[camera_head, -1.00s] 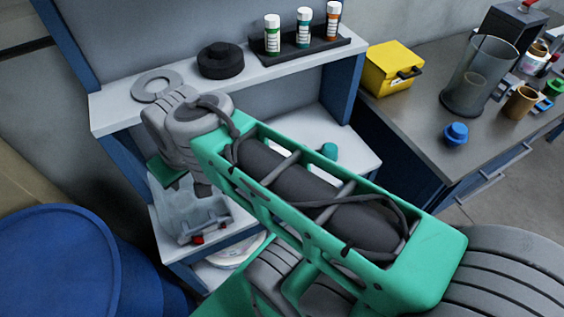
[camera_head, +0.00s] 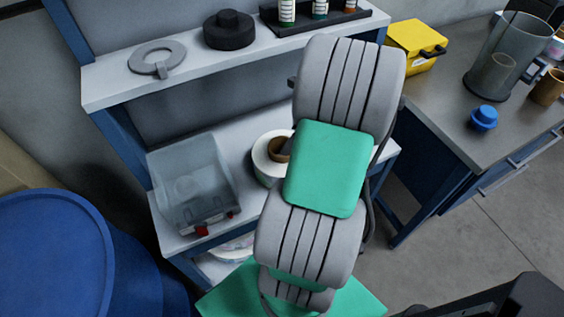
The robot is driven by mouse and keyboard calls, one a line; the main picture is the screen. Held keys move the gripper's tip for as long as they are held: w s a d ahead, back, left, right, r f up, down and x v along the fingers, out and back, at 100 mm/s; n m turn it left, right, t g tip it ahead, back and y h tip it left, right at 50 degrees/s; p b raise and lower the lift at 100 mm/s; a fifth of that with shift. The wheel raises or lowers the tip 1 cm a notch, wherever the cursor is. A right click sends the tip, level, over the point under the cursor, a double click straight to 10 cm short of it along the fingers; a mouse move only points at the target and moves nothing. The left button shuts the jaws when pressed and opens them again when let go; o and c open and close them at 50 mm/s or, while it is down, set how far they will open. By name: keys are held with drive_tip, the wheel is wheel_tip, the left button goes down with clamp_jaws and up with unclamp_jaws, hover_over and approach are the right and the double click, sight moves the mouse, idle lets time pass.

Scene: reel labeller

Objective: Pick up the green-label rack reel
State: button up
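A white reel with a brown core (camera_head: 264,160) sits on the middle shelf of the rack, partly hidden behind my arm. Another pale reel (camera_head: 232,248) shows in part on the shelf below, also partly covered. My arm's grey and green links cross the middle of the head view. My gripper's fingertips do not show.
A clear bin (camera_head: 190,185) stands on the middle shelf. A grey ring (camera_head: 172,50) and a black spool-like part (camera_head: 229,32) are on the top shelf, near a bottle tray (camera_head: 325,20). A blue drum (camera_head: 50,255) is at left; a workbench (camera_head: 455,125) is at right.

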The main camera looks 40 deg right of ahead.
sight(282, 157)
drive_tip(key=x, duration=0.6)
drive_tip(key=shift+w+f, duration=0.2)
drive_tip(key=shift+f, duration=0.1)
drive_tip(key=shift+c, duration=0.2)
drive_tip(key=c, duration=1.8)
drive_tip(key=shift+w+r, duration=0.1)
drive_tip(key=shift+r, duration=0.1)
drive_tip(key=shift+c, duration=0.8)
